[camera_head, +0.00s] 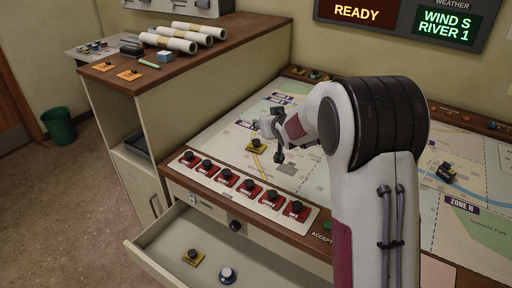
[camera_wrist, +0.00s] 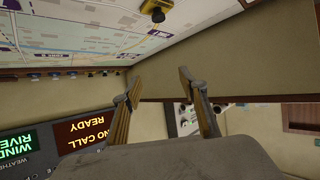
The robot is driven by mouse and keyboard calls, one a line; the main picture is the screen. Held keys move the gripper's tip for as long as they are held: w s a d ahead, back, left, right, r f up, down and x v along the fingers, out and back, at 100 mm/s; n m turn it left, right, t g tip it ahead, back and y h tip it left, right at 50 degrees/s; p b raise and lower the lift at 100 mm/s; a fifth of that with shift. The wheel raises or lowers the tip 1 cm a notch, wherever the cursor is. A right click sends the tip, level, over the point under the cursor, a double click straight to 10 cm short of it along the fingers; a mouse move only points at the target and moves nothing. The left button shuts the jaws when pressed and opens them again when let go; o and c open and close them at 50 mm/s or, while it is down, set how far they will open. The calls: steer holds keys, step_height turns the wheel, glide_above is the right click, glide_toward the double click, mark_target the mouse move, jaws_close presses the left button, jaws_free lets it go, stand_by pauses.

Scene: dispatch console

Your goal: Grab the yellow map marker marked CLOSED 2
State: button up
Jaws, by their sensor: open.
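A yellow marker with a black knob (camera_head: 256,146) sits on the map table, just left of and below my gripper (camera_head: 271,133) in the head view. A yellow marker (camera_wrist: 154,9) also shows at the top edge of the wrist view, beyond the fingertips. Another yellow marker (camera_head: 192,258) lies in the open drawer. A yellow and black marker (camera_head: 447,172) stands on the right of the map. No CLOSED 2 lettering is readable on any of them. My gripper, also seen in the wrist view (camera_wrist: 160,76), is open and empty, apart from the markers.
A blue-and-white marker (camera_head: 227,275) lies in the pulled-out drawer (camera_head: 160,246). The left cabinet (camera_head: 200,62) rises above the map and carries paper rolls (camera_head: 170,43) and two orange pieces (camera_head: 130,74).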

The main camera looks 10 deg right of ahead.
mark_target(256, 142)
steer(key=w+f+t+y, duration=0.1)
steer(key=w+f, duration=0.4)
steer(key=f, duration=0.1)
steer(key=shift+w+a+f, duration=0.35)
steer(key=shift+w, duration=0.05)
steer(key=shift+f, duration=0.1)
steer(key=shift+f, duration=2.85)
steer(key=shift+f, duration=0.5)
steer(key=shift+x, duration=2.5)
steer(key=shift+a, duration=0.1)
